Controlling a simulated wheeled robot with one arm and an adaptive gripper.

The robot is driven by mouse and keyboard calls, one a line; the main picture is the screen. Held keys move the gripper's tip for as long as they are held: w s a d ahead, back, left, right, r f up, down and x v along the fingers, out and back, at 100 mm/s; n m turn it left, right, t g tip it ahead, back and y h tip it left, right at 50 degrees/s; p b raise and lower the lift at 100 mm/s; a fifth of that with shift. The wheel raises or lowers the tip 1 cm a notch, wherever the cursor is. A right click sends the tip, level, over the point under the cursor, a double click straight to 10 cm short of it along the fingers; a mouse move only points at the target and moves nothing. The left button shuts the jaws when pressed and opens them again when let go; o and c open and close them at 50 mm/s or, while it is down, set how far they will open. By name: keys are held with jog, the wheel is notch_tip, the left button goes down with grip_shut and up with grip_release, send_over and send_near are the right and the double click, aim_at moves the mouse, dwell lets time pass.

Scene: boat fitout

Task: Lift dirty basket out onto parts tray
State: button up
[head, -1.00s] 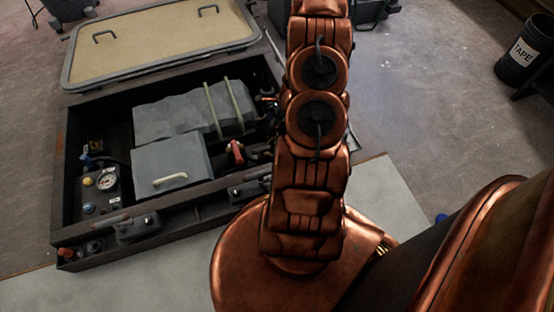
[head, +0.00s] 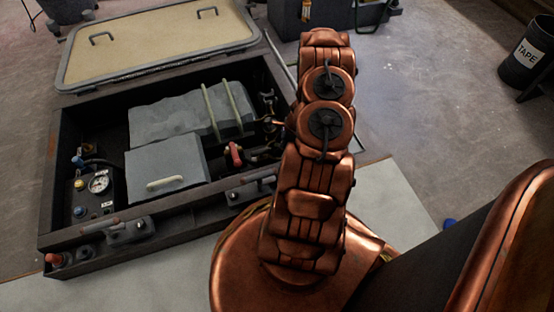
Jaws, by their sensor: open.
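I cannot make out a dirty basket or a parts tray in the head view. An open dark bilge box (head: 150,228) lies at left, its hatch lid (head: 160,40) folded back behind it. Inside are a grey block with a pale handle (head: 150,165), a larger rough grey block (head: 175,113) with two pale straps, and a red valve handle (head: 234,153). Dark fittings at the box's right end are partly hidden by my copper arm. My arm stands upright in the middle of the view, right of the box. My gripper does not show clearly; the arm's links hide it.
A round gauge (head: 98,183) with small coloured knobs sits in the box's left corner. Clamps line its front rim. A pale sheet (head: 400,205) lies under and right of it. A black TAPE bin (head: 527,55) stands at the far right.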

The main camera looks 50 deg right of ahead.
aim_at(277, 155)
jog(key=shift+b+x, duration=0.45)
jog(key=shift+x, duration=0.95)
jog(key=shift+w+d, duration=0.1)
jog(key=shift+c, duration=0.4)
grip_shut()
